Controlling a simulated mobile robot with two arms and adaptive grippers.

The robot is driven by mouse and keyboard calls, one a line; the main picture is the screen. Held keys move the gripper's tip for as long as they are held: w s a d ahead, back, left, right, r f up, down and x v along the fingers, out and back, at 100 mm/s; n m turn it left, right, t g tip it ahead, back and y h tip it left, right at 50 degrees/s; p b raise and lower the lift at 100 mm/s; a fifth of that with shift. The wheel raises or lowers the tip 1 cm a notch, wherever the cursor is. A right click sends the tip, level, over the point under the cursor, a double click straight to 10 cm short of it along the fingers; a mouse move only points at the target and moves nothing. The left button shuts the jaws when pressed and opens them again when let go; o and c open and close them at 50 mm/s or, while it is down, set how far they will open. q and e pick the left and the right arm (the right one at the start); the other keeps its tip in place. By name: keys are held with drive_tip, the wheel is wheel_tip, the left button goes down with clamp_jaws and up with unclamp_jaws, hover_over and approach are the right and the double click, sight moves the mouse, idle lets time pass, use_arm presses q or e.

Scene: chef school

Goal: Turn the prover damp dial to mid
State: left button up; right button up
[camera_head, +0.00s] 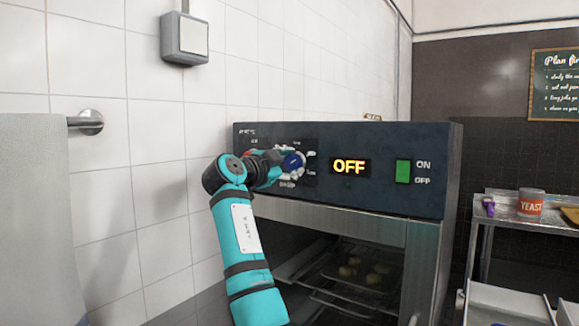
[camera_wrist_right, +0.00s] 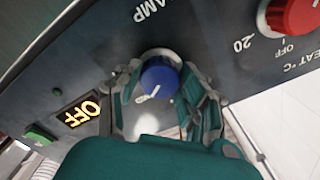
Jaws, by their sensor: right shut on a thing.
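The prover (camera_head: 380,195) is a dark-fronted cabinet with a control panel on top and a glass door below. Its blue damp dial (camera_head: 292,162) is partly hidden by my right arm in the head view. In the right wrist view the blue dial (camera_wrist_right: 159,78) shows with a white pointer line, on a pale base under the letters "AMP". My right gripper (camera_head: 284,164) is at the dial, with its fingers on both sides of it and shut on it; the gripper also shows in the wrist view (camera_wrist_right: 165,95). My left gripper is not in view.
A red heat dial (camera_wrist_right: 292,14) is beside the damp dial. The display (camera_head: 349,167) reads OFF, and a green switch (camera_head: 403,171) sits right of it. A tiled wall (camera_head: 150,120) is at left. A metal trolley with a yeast tin (camera_head: 530,203) stands at right.

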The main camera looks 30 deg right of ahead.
idle(0.3)
drive_tip(key=o, duration=1.2)
drive_tip(key=shift+a, duration=0.1)
drive_tip(key=v, duration=1.2)
